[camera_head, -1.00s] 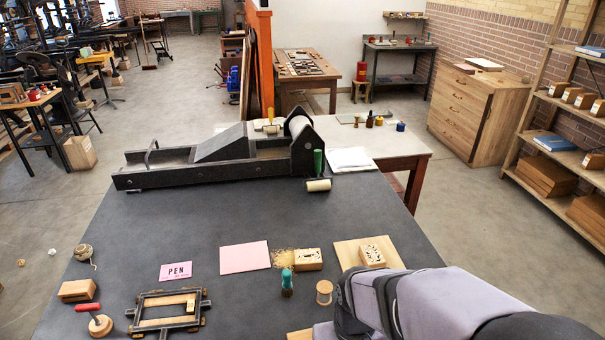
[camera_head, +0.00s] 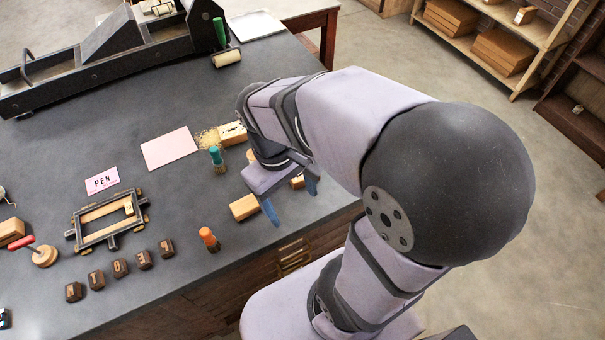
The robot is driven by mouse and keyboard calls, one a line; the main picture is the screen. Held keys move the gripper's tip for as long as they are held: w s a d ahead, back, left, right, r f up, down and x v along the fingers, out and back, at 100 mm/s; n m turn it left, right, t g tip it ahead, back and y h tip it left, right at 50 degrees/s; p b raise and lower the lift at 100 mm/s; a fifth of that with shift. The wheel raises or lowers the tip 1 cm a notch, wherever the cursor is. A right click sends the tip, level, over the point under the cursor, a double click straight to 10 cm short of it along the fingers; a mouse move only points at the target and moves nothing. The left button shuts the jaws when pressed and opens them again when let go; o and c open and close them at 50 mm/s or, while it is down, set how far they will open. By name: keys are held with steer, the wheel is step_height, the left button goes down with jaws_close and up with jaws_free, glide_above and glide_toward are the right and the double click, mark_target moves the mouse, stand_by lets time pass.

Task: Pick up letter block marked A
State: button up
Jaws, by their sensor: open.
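Several small dark wooden letter blocks stand in a slanting row near the table's front edge, below the metal frame. The leftmost block (camera_head: 74,291) carries a mark that may be an A, but it is too small to be sure. The others, such as the rightmost block (camera_head: 166,247), carry pale letters that are also hard to read. My gripper (camera_head: 290,198) is open, with blue fingers pointing down, well to the right of the row. No letter block shows between its fingers.
A plain wooden block (camera_head: 244,206) lies just left of my gripper. An orange-handled brush (camera_head: 209,239) stands between gripper and letters. A press (camera_head: 120,55) fills the back.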

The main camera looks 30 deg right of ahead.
steer(key=w+d+f+n+h+b, duration=0.1)
steer(key=w+d+n+h+b, duration=0.2)
steer(key=w+n+h, duration=0.4)
steer(key=w+d+n+h+b, duration=0.2)
steer(key=w+n+h, duration=0.3)
steer(key=w+n, duration=0.3)
steer(key=f, duration=1.2)
steer(key=shift+w+d+f, duration=0.15)
steer(key=shift+d+f, duration=0.1)
steer(key=shift+f, duration=0.35)
steer(key=shift+d+f, duration=0.15)
steer(key=shift+d, duration=0.5)
steer(key=shift+d+f+p, duration=0.25)
steer(key=shift+d+p, duration=0.65)
steer(key=p+x, duration=0.1)
steer(key=x, duration=0.2)
steer(key=shift+w+d+p, duration=0.1)
steer(key=shift+w+p, duration=0.05)
steer(key=shift+p, duration=0.25)
steer(key=shift+d+f, duration=0.35)
steer(key=shift+d, duration=0.1)
steer(key=shift+c, duration=0.6)
